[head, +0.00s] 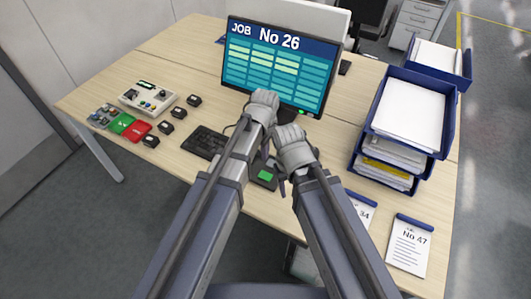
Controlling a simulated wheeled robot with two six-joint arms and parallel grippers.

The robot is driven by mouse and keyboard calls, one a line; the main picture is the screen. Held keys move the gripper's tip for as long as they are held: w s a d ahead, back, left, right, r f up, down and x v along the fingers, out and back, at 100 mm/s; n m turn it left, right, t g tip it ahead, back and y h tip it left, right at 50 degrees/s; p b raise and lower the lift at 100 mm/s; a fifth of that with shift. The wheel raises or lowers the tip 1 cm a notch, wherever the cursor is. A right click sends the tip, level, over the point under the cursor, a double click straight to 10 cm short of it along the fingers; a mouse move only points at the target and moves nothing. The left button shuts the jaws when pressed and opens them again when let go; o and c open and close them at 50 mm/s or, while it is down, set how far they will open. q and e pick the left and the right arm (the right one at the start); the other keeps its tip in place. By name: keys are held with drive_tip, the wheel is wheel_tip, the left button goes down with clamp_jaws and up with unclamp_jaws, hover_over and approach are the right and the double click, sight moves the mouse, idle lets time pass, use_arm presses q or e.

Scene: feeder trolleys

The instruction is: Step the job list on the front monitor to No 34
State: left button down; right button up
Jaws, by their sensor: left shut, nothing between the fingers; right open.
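The monitor (275,65) stands on the desk and reads "JOB No 26" above a grid of teal and pale cells. A small green light (301,112) shows at its lower edge. A dark box with a green button (266,175) lies on the desk in front of the monitor, partly hidden by my arms. My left gripper (263,102) is shut and empty, in front of the monitor's lower edge. My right gripper (281,172) is open and empty, close to the green button; I cannot tell whether it touches. A sheet marked "34" (362,208) is partly covered by my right arm.
Farther left are a control box (148,98), green and red pads (130,126) and several small black blocks. Blue paper trays (447,85) stand at the right, with a "No 47" sheet (408,246) before them.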

sight(265, 176)
use_arm(q)
drive_tip(key=shift+r+p, duration=0.7)
drive_tip(key=shift+r, duration=0.55)
use_arm(e)
drive_tip(key=shift+r, duration=1.25)
use_arm(q)
drive_tip(key=shift+s+r+p, duration=0.1)
drive_tip(key=shift+r+p, duration=0.3)
use_arm(e)
drive_tip(key=shift+r, duration=0.4)
use_arm(q)
drive_tip(key=shift+f, duration=0.1)
wheel_tip(265, 176, down, 14)
drive_tip(key=b, duration=1.4)
use_arm(e)
wheel_tip(265, 176, down, 14)
drive_tip(key=shift+f, duration=0.1)
